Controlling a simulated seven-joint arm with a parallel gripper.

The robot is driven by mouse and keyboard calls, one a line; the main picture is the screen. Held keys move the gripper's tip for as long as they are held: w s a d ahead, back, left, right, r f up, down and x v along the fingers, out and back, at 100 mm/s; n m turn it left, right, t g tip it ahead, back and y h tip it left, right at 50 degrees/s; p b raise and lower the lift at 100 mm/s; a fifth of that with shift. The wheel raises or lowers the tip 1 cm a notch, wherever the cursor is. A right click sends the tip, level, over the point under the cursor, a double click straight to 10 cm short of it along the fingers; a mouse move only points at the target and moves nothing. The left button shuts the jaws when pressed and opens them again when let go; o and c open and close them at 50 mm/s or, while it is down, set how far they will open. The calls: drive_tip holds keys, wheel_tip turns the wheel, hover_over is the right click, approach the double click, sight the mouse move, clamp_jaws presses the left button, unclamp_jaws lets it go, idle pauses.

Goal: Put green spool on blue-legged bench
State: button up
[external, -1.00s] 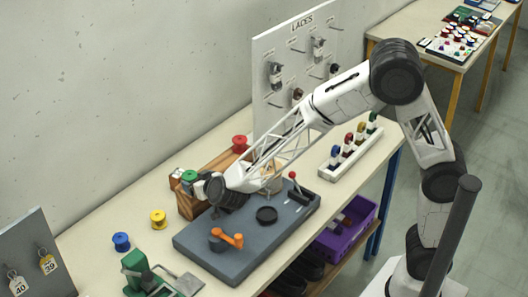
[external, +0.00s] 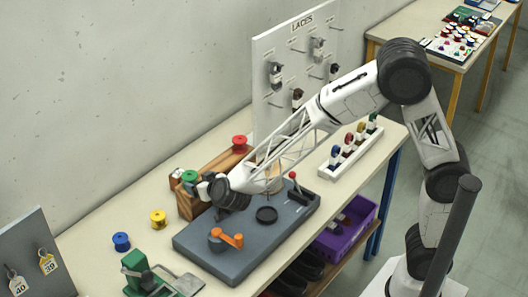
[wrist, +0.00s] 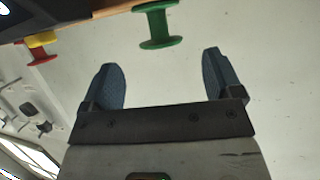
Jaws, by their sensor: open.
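The green spool (external: 190,176) sits at the near left end of a wooden rack (external: 188,207) on the blue-legged bench (external: 205,140). In the wrist view the green spool (wrist: 155,25) is upright in looks, beside the wooden edge, ahead of my fingertips and roughly centred between them. My gripper (wrist: 163,70) is open and empty, with a gap between it and the spool. In the external view my gripper (external: 206,189) is just right of the spool, partly hidden by my dark wrist.
A red spool (external: 239,143) sits farther back on the rack. Yellow (external: 158,218) and blue (external: 121,241) spools stand on the bench to the left, with bare top around them. A grey board (external: 222,256) with an orange handle (external: 232,239) lies in front. The laces panel (external: 290,45) stands behind.

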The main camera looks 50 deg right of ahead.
drive_tip(key=shift+d, duration=0.1)
drive_tip(key=s+d+r+n+g+y, duration=0.3)
drive_tip(key=s+d+r+y, duration=0.3)
drive_tip(key=s+d+r, duration=0.45)
drive_tip(key=s+d+g+h, duration=0.1)
drive_tip(key=s+d+g, duration=0.1)
drive_tip(key=s+d, duration=0.4)
drive_tip(key=s+d+g+h, duration=0.1)
drive_tip(key=s+d+g, duration=0.2)
drive_tip(key=s, duration=1.1)
drive_tip(key=s+d+m+g+h, duration=0.1)
drive_tip(key=s+d+g, duration=0.1)
drive_tip(key=s+d, duration=0.7)
drive_tip(key=shift+s+d+g+h, duration=0.3)
drive_tip(key=shift+s+d+g, duration=0.1)
drive_tip(key=shift+s, duration=0.2)
drive_tip(key=shift+o, duration=0.5)
drive_tip(key=shift+f, duration=0.1)
